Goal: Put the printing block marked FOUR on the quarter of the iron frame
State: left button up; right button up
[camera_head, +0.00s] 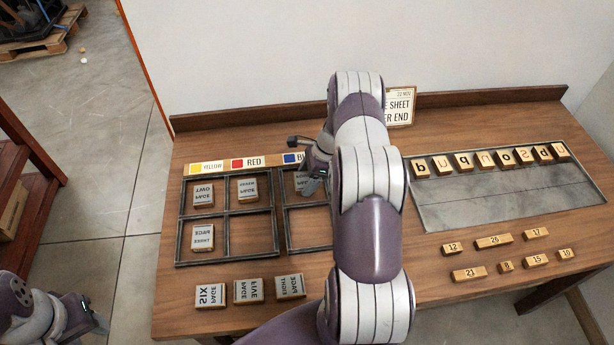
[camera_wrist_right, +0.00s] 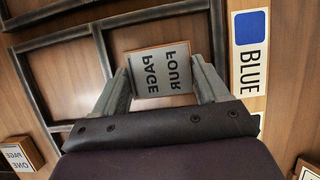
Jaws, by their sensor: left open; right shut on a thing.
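The FOUR block (camera_wrist_right: 160,72), with a grey face and mirrored lettering, sits between the fingers of my right gripper (camera_wrist_right: 164,84), which is shut on it. In the head view, the right gripper (camera_head: 315,184) and the block (camera_head: 303,182) are at the upper-left quarter of the right iron frame (camera_head: 284,230), just below the BLUE label. I cannot tell whether the block rests there or is slightly raised. My arm hides much of this frame. My left gripper (camera_head: 98,322) is open and empty, left of the table.
The left iron frame (camera_head: 178,240) holds three blocks; its lower-right quarter is empty. SIX (camera_head: 210,295), FIVE (camera_head: 248,291) and another block (camera_head: 290,287) lie in front. A ONE block (camera_wrist_right: 18,158) shows in the wrist view. Letter blocks line a metal tray (camera_head: 500,205); number blocks lie before it.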

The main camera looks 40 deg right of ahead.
jog(key=shift+d+f, duration=0.1)
jog(key=shift+f, duration=0.4)
jog(key=shift+w, duration=0.1)
jog(key=shift+f, duration=0.15)
jog(key=o, duration=1.1)
